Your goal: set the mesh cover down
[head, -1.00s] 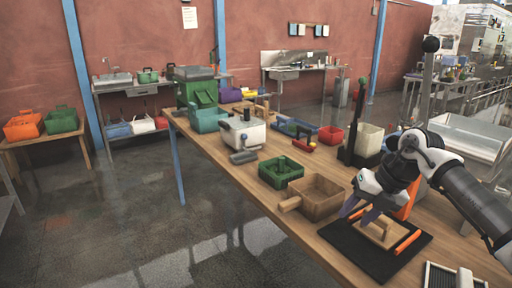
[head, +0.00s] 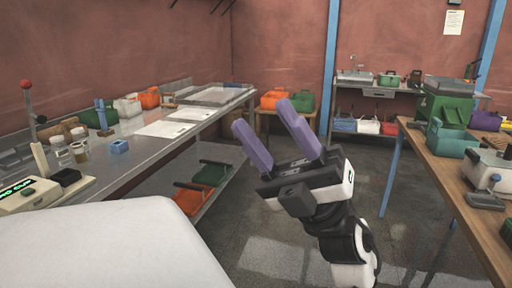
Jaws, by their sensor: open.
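My gripper (head: 264,116) is in the middle of the head view, raised over the open floor between the two benches. Its two purple fingers point up and to the left, spread apart with nothing between them. I cannot make out a mesh cover anywhere in the current view. The part of the wooden table with the black mat is outside the picture.
A grey metal bench (head: 160,140) runs along the left with jars (head: 79,152), a digital scale (head: 28,194) and white sheets. The wooden table (head: 450,180) at right holds a green machine (head: 447,101). Bare floor (head: 275,235) lies between them.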

